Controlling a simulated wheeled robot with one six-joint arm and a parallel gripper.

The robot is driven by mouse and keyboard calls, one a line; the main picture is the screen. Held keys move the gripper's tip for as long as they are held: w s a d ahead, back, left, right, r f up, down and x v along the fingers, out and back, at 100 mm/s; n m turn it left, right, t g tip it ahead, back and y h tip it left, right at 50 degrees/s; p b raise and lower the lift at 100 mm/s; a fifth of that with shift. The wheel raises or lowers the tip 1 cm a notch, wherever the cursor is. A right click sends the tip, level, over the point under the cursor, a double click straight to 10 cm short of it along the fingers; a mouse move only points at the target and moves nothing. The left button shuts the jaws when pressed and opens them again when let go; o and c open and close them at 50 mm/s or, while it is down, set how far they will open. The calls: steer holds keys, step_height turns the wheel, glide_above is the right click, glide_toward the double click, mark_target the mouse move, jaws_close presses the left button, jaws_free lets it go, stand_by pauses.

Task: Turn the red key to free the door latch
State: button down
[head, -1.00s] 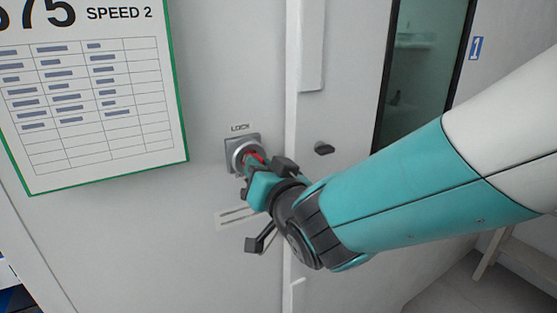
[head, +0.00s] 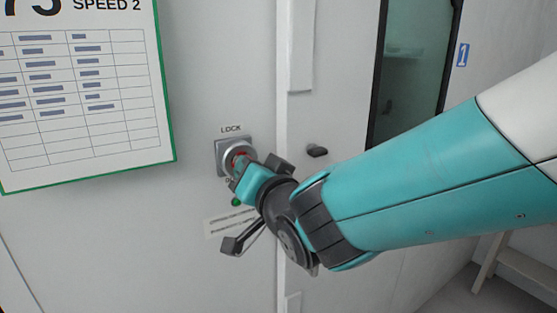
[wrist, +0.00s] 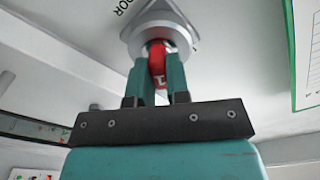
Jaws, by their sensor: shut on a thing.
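The red key (wrist: 157,58) sits in a round metal lock on a square grey plate (head: 225,148), marked LOCK above, on the pale panel. My gripper (wrist: 157,72) is shut on the key, one teal finger on each side of it. In the head view my gripper (head: 243,169) covers most of the key, and only a little red (head: 238,157) shows. A green spot (head: 237,202), perhaps a lamp, shows just below the lock plate. The key's exact angle is hard to read in the head view.
A green-edged chart (head: 85,100) hangs left of the lock. A pale label (head: 225,223) is below it. To the right are a vertical seam strip (head: 300,50), a small dark knob (head: 317,151) and a dark window (head: 415,70). My arm crosses the right side.

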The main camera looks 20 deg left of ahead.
steer(key=shift+f+m+b, duration=0.15)
steer(key=shift+m+b, duration=0.55)
steer(key=shift+b, duration=0.45)
steer(key=shift+s+m+b, duration=0.1)
steer(key=shift+m+b, duration=1.9)
steer(key=shift+b, duration=0.5)
steer(key=shift+m+b, duration=0.5)
steer(key=shift+r, duration=0.2)
steer(key=shift+f+m+b, duration=0.1)
steer(key=shift+m+b, duration=0.7)
steer(key=shift+b, duration=0.1)
steer(key=shift+m+b, duration=2.2)
steer(key=shift+m, duration=0.3)
steer(key=c, duration=1)
jaws_free()
steer(key=shift+r, duration=0.2)
